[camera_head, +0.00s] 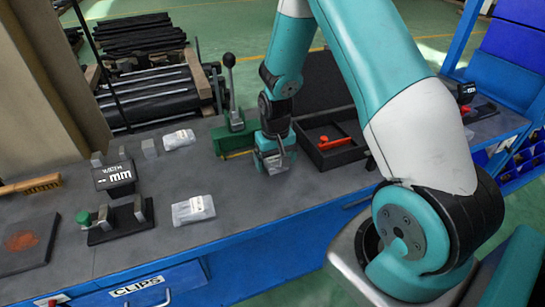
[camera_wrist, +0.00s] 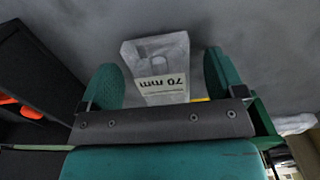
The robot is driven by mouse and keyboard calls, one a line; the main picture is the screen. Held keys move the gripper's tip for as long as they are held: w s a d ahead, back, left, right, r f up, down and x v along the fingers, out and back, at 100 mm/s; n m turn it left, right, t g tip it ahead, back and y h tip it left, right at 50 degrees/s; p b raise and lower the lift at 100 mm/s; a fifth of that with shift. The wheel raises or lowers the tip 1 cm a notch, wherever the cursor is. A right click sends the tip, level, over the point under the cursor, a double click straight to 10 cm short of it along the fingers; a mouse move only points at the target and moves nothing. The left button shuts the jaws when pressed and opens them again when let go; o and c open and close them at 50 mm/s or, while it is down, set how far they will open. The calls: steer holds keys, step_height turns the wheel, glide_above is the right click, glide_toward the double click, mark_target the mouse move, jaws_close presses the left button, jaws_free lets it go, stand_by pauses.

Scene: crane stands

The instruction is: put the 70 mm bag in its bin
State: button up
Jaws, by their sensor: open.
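The 70 mm bag (camera_wrist: 158,55) is a clear bag with a white label that reads upside down in the wrist view. It lies on the grey bench top between the two green fingers of my gripper (camera_wrist: 163,78), with some space at its sides. In the head view my gripper (camera_head: 272,160) points down low over the middle of the bench and mostly hides this bag. My gripper is open. Blue bins (camera_head: 522,155) stand at the far right in the head view; I cannot read any label on them.
Two other bags lie left, one near the back (camera_head: 179,139) and one near the front edge (camera_head: 193,209). A green lever press (camera_head: 232,135) stands left of my gripper. A black tray (camera_head: 345,155) with a red tool is close right. A width display (camera_head: 115,175) stands left.

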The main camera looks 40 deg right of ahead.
mark_target(275, 159)
steer(key=shift+f, duration=0.35)
steer(key=c, duration=1.2)
steer(key=shift+r, duration=0.1)
step_height(275, 159, up, 20)
steer(key=shift+f+b, duration=0.1)
steer(key=shift+b, duration=0.8)
